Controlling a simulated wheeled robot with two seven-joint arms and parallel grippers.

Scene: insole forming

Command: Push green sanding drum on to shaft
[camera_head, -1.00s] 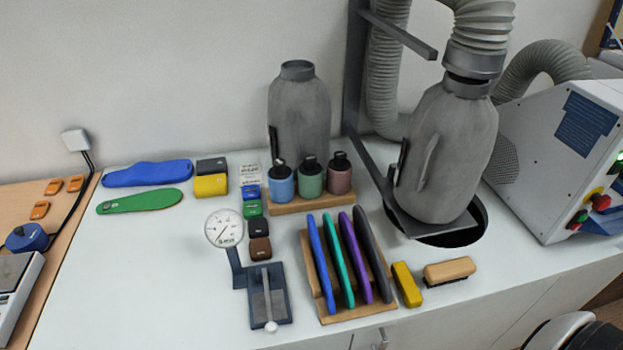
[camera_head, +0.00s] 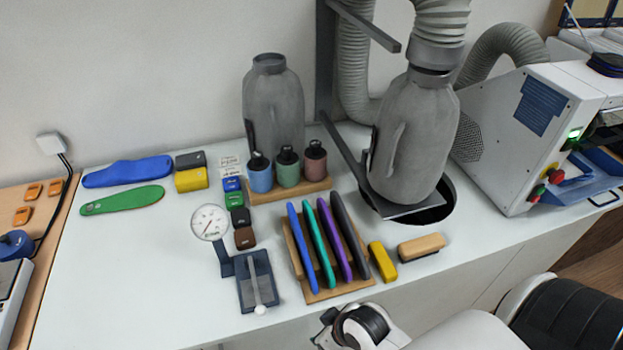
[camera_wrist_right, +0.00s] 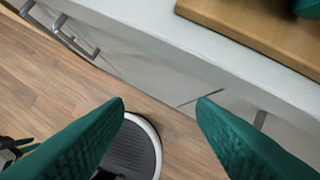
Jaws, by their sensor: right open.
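The green sanding drum (camera_head: 287,170) stands upright on a wooden stand (camera_head: 262,195) in the head view, between a blue drum (camera_head: 260,177) and a pinkish-red drum (camera_head: 315,166). Each has a dark top. My right arm shows at the bottom of the head view, well in front of the drums; its fingertips cannot be made out there. In the right wrist view my right gripper (camera_wrist_right: 161,104) is open and empty, its green fingers wide apart over the floor beside the counter front. I cannot make out a shaft clearly.
A rack of coloured insoles (camera_head: 310,296) stands in front of the drums. Grey bottle-shaped housings (camera_head: 275,105) stand behind and right of them. A white machine (camera_head: 510,140) is at the right. A wooden board (camera_wrist_right: 250,28) lies on the counter in the wrist view. The counter's left front is clear.

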